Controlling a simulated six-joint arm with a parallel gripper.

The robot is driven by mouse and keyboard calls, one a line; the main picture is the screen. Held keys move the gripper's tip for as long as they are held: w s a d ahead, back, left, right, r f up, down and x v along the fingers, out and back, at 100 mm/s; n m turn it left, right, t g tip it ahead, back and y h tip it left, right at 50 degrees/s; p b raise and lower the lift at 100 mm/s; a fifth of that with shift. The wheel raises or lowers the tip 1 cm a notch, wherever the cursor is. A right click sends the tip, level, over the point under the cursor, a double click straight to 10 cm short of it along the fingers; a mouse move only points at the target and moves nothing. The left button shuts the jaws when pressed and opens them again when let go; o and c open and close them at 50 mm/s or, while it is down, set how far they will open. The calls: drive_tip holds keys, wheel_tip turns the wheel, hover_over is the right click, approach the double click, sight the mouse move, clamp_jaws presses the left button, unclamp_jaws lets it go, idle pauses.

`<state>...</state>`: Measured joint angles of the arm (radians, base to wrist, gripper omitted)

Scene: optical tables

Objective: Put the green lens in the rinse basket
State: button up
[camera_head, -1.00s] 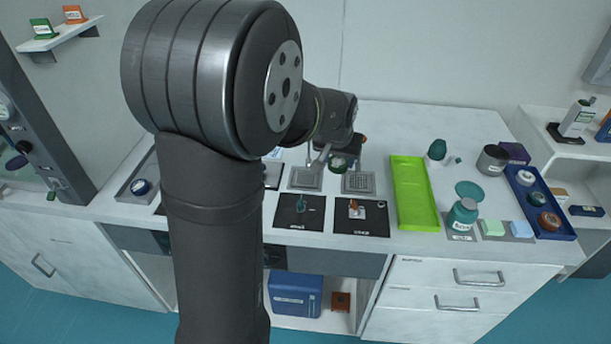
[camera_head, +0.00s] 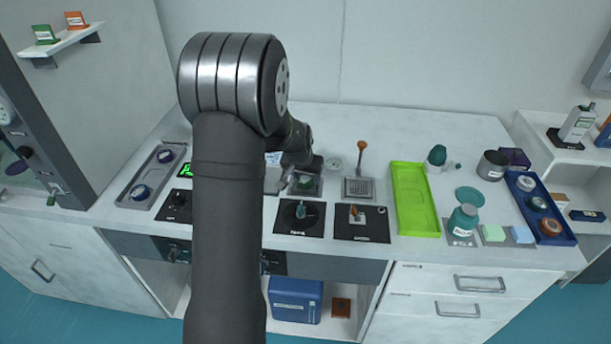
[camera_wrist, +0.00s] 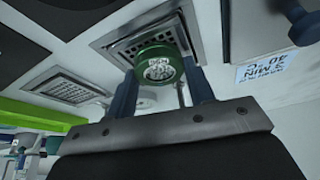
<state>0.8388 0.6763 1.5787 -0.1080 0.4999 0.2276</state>
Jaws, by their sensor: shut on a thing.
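The green lens (camera_wrist: 160,65) is a round green ring with a pale patterned centre, held between the two fingers of my gripper (camera_wrist: 162,85). In the head view the lens (camera_head: 306,182) shows as a small green patch under my gripper (camera_head: 300,178). It is over the left of two square, perforated grey wells (camera_wrist: 118,47); whether it touches the bottom is unclear. The right well (camera_head: 358,188) has a grid and an upright orange-tipped handle (camera_head: 362,147) behind it. No label shows which is the rinse basket. My arm hides part of the counter left of the wells.
A lime-green tray (camera_head: 434,228) lies right of the wells. Black pads with small fixtures (camera_head: 300,217) lie in front. A pale round dish (camera_head: 335,163) is behind. A grey tray (camera_head: 137,196) is at left. The back of the counter is clear.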

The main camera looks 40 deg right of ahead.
drive_tip(key=shift+f, duration=0.2)
drive_tip(key=o, duration=1)
drive_tip(key=shift+r, duration=0.25)
drive_tip(key=v, duration=1.2)
drive_tip(key=shift+s+a+f, duration=0.1)
